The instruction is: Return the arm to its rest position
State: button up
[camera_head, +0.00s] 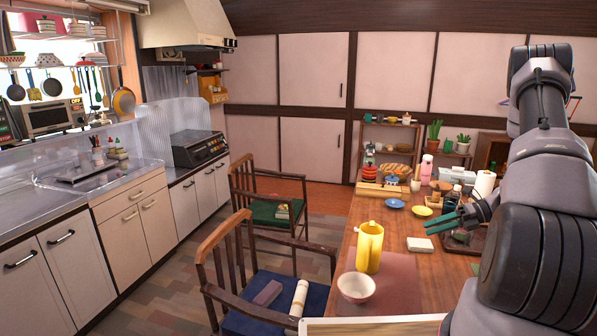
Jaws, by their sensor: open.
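My arm rises along the right side of the head view, large and dark grey, with its joints bent. My gripper (432,224) shows at the middle right as green-tipped fingers pointing left over the wooden table (338,268). Its fingers are apart and nothing shows between them. A small white block (419,245) lies on the table just below and left of the fingers. The rest of the gripper is partly hidden behind my arm.
A blue dish (394,204) and yellow dish (422,211) lie beyond. Two wooden chairs (237,262) (262,187) stand left. Open floor lies between the chairs and counter (150,200).

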jog(key=s+a+r+n+g+h, duration=0.1)
jog(key=s+a+r+n+h, duration=0.1)
jog(key=a+r+n, duration=0.45)
jog(key=s+a+r+n+h, duration=0.1)
jog(key=s+r+n+h, duration=0.15)
jog(key=r, duration=0.65)
jog(key=s+a+r+n+g+h, duration=0.1)
jog(key=a+r+n, duration=0.2)
jog(key=r+n, duration=0.35)
jog(key=s+a+r+n+t+h, duration=0.2)
jog(key=s+a+r+n+t, duration=0.1)
jog(key=s+r+n, duration=0.3)
jog(key=s+a+r+n+t+h, duration=0.3)
jog(key=s+r+n, duration=0.4)
jog(key=s+r, duration=0.2)
jog(key=shift+s+r+t, duration=0.35)
jog(key=shift+s+t, duration=0.05)
jog(key=shift+s, duration=0.2)
